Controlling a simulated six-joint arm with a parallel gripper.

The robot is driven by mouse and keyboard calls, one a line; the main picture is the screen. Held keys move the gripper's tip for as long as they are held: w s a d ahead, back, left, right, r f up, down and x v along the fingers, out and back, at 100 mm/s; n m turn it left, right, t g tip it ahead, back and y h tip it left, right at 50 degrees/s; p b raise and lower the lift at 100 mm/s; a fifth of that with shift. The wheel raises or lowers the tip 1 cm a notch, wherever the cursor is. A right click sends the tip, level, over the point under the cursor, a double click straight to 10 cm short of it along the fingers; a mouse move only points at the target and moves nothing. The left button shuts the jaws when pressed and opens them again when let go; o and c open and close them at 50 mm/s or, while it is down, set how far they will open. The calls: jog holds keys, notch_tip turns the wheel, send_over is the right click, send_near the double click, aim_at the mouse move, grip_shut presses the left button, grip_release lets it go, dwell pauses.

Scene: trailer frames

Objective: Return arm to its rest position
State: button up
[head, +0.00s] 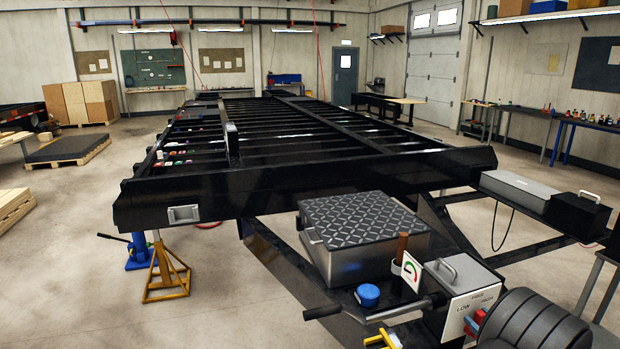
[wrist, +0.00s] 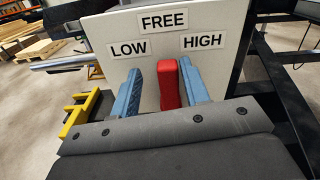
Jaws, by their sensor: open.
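A white panel (wrist: 110,40) with labels LOW, FREE and HIGH fills the top of the wrist view. It is the front of a grey box with a handle (head: 455,285) in the head view. A red lever (wrist: 169,85) stands in front of the panel below FREE. My gripper (wrist: 160,68) is open, with one blue finger on each side of the red lever. The right finger looks close to the lever; I cannot tell if it touches. In the head view my gripper (head: 475,322) shows small at the panel's lower edge, partly hidden by my dark arm.
Left of the box are a gauge card (head: 411,271), a blue cap (head: 368,294) and a metal bar (head: 398,311). A diamond-plate toolbox (head: 365,218) sits behind, before the black trailer frame (head: 300,180). A yellow part (wrist: 82,112) lies left of my gripper.

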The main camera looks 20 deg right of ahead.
jog(key=s, duration=1.7)
jog(key=w+n+h, duration=0.1)
jog(key=n, duration=0.2)
jog(key=w+d+n+h, duration=0.1)
jog(key=w+n+h, duration=0.1)
jog(key=n, duration=0.1)
jog(key=w+d+n+h, duration=0.1)
jog(key=w+n, duration=0.1)
jog(key=n, duration=0.1)
jog(key=shift+w+d+f+g+h, duration=0.1)
jog(key=shift+f+g+h, duration=0.05)
jog(key=shift+g+h, duration=0.2)
